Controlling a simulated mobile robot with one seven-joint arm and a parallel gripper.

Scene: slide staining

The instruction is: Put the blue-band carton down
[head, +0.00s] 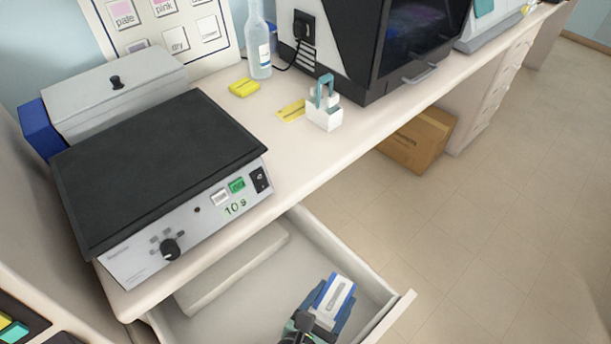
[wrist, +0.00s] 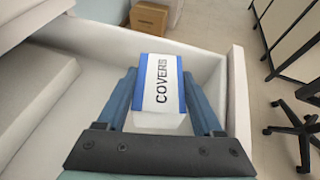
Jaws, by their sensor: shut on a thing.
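The blue-band carton (head: 334,299) is a small white box with blue edges. In the wrist view the carton (wrist: 160,88) shows the word COVERS on its face. My gripper (head: 328,305) is shut on it, one blue-grey finger on each side; the fingers also show in the wrist view (wrist: 160,105). The carton is inside the outline of the open drawer (head: 352,252), towards its right front part. I cannot tell whether its underside touches the drawer floor.
A long pale block (head: 232,270) lies in the drawer's left part. The drawer floor between it and the carton is bare. The bench above carries a black-topped heater (head: 160,160), a white slide holder (head: 324,114) and a bottle (head: 259,45). A cardboard box (head: 418,140) stands on the floor.

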